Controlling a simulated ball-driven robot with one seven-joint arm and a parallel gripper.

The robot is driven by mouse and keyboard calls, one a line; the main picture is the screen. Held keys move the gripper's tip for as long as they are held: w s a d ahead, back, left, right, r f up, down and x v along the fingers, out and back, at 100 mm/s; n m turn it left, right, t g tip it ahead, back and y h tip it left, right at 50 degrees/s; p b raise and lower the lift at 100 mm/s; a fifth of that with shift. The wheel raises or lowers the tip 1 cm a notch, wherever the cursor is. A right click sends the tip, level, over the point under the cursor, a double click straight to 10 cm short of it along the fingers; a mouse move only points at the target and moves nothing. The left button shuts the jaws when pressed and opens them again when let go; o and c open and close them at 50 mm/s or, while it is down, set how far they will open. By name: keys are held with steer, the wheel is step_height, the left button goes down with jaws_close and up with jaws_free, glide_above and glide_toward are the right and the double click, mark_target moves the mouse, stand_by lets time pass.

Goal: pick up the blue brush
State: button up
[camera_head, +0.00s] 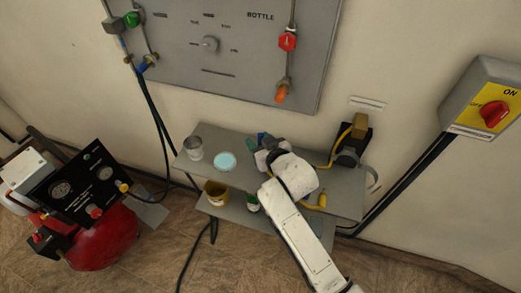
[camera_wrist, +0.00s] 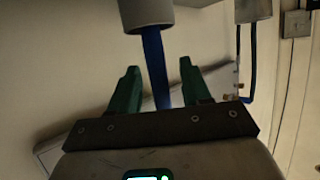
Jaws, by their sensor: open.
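The blue brush shows in the wrist view as a blue strip (camera_wrist: 154,62) between the two green fingers of my gripper (camera_wrist: 158,66). Its upper end meets a grey round thing (camera_wrist: 147,13) at the top; I cannot tell whether that is part of it or a can. The fingers are apart, with a gap on each side of the strip. In the head view my gripper (camera_head: 258,145) is over the upper shelf, mostly hidden by my own wrist. A small blue patch shows beside its fingers.
A yellow pot (camera_head: 215,193) stands lower. The wall panel (camera_head: 235,60) is behind; a red compressor (camera_head: 102,240) stands left.

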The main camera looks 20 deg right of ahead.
steer(key=shift+w+f, duration=0.25)
steer(key=shift+w, duration=0.25)
steer(key=shift+c, duration=0.2)
jaws_close()
